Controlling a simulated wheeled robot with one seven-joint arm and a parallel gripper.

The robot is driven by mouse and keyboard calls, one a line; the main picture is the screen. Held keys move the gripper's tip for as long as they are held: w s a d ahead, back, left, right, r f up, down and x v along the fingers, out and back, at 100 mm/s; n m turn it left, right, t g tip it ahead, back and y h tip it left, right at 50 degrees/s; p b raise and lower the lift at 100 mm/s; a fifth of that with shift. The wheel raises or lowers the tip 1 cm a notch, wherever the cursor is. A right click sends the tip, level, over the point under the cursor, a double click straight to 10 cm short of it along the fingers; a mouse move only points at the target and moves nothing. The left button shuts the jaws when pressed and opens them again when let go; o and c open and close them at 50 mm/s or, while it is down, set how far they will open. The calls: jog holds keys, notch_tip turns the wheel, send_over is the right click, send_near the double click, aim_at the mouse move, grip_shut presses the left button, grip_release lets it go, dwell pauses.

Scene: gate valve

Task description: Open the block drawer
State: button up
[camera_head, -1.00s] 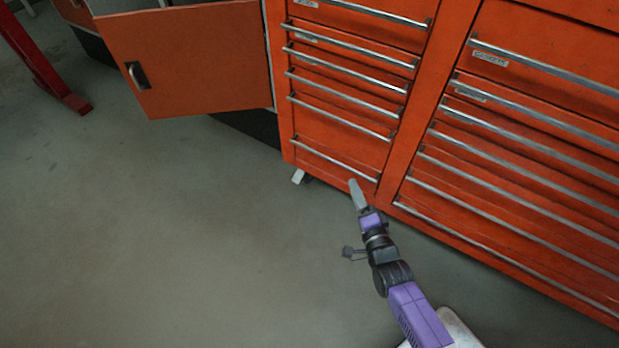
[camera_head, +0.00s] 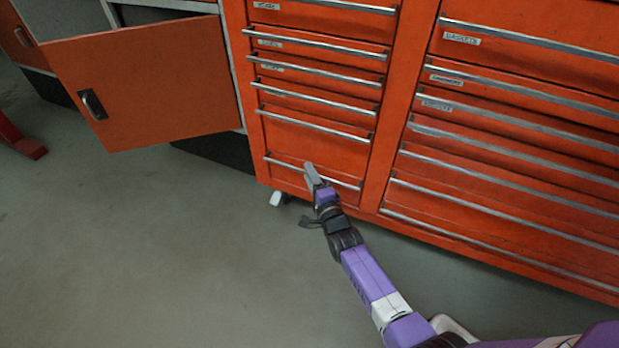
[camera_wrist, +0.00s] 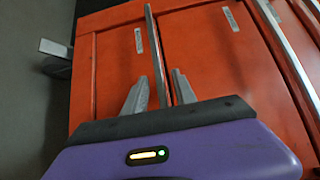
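The red cabinet's left column of drawers has a bottom drawer (camera_head: 312,147) with a long metal bar handle (camera_head: 342,182). It appears closed. My gripper (camera_head: 309,168) is at this handle in the head view. In the wrist view, the handle (camera_wrist: 165,45) runs between the two grey fingers of my gripper (camera_wrist: 160,76). The fingers are apart, one on each side of the bar, with the right finger closer to it. Contact is not clear. A small label (camera_wrist: 139,40) on the drawer front is unreadable, so I cannot tell which drawer is named block.
An orange cabinet door (camera_head: 145,85) stands open at the left. A second column of wide drawers (camera_head: 500,170) is at the right, closed. A caster (camera_head: 279,198) shows under the cabinet. The grey floor (camera_head: 150,250) in front is clear.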

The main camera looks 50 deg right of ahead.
jog(key=shift+w+d, duration=0.1)
jog(key=shift+w, duration=0.05)
grip_shut()
dwell(1.4)
